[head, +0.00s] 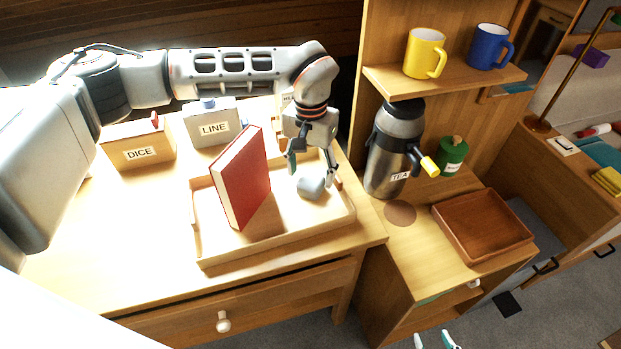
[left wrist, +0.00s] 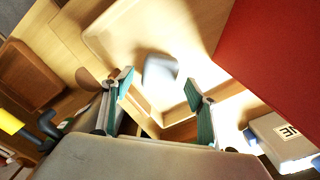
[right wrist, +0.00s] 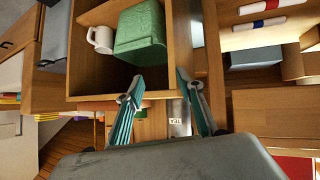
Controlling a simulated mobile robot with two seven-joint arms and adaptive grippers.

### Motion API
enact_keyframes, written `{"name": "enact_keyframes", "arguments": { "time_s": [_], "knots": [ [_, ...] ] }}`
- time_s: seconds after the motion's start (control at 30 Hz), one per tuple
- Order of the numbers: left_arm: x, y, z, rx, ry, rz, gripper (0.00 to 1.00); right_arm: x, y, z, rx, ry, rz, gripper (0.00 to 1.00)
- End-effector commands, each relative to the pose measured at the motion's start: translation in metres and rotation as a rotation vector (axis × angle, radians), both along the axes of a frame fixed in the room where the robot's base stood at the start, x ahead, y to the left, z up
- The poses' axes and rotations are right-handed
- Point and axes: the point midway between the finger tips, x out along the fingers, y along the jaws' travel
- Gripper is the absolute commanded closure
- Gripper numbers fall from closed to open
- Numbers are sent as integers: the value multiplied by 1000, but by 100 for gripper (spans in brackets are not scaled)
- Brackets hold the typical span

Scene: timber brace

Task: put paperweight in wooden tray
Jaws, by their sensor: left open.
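The paperweight (head: 311,187), a small rounded grey-white lump, lies in the pale wooden tray (head: 228,252) on the desk, right of a red book. My left gripper (head: 312,172) is open above it, with its fingers on either side. In the left wrist view the paperweight (left wrist: 160,70) shows between and beyond the open fingertips (left wrist: 159,85), and I see no grip on it. A darker brown wooden tray (head: 480,248) sits empty on the right cabinet. My right gripper (head: 435,341) is at the bottom edge; its fingers are apart and empty in the right wrist view (right wrist: 157,88).
The red book (head: 243,178) stands upright in the pale tray close to my left gripper. DICE (head: 139,148) and LINE (head: 213,126) boxes stand behind. Mugs sit on the shelf above.

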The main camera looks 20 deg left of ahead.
Motion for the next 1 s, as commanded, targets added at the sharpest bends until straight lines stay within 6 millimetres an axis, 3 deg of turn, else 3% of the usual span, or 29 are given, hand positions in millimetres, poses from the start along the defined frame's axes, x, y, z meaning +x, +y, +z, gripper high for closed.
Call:
{"name": "enact_keyframes", "arguments": {
  "time_s": [0.03, 0.2, 0.4, 0.6, 1.0],
  "knots": [
    [2, 0, 14, 1, -6, -1, 42, 1, 0, 2, 1, -2, 0, 63],
    [1, 0, 49, 0, -6, 0, 42, 1, 1, 4, 4, -1, -1, 63],
    [1, 0, 78, 1, -3, -1, 42, -2, 2, 1, 6, 6, 0, 63],
    [0, 0, 88, 0, 0, -1, 42, -3, 2, 0, 7, 10, 1, 63],
    [0, 0, 88, 0, 0, -1, 42, -2, 2, 3, 8, 4, 0, 63]
  ]
}}
